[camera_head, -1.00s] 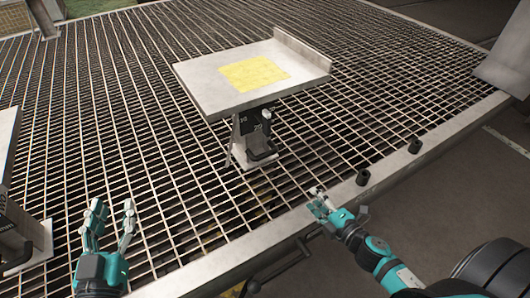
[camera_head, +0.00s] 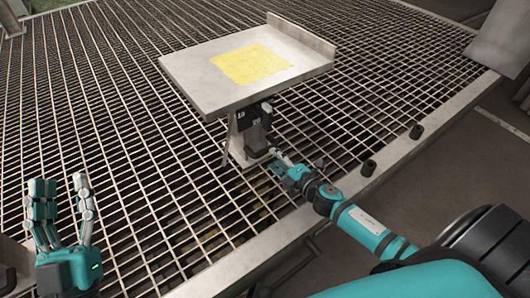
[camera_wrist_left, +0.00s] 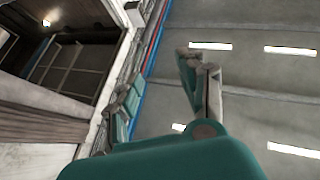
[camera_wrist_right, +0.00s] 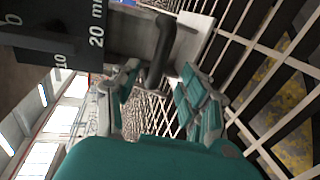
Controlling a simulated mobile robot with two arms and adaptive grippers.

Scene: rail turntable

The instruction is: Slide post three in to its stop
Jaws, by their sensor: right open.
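A post (camera_head: 243,138) with a pale tilted tabletop (camera_head: 200,82) stands on the grating; I see no post number. A dark scale plate (camera_head: 249,117) with numbers is on its front; in the right wrist view the plate (camera_wrist_right: 72,32) reads "20 max". A dark upright handle (camera_wrist_right: 160,50) stands in front of the post. My right gripper (camera_head: 285,162) is open at the handle's side; its fingers point at the handle, which shows between them in the right wrist view. Contact cannot be told. My left gripper (camera_head: 62,185) is open and empty, raised at the lower left.
A yellow square (camera_head: 250,64) marks the tabletop, which has a raised lip (camera_head: 301,34). Open grating lies left of the post.

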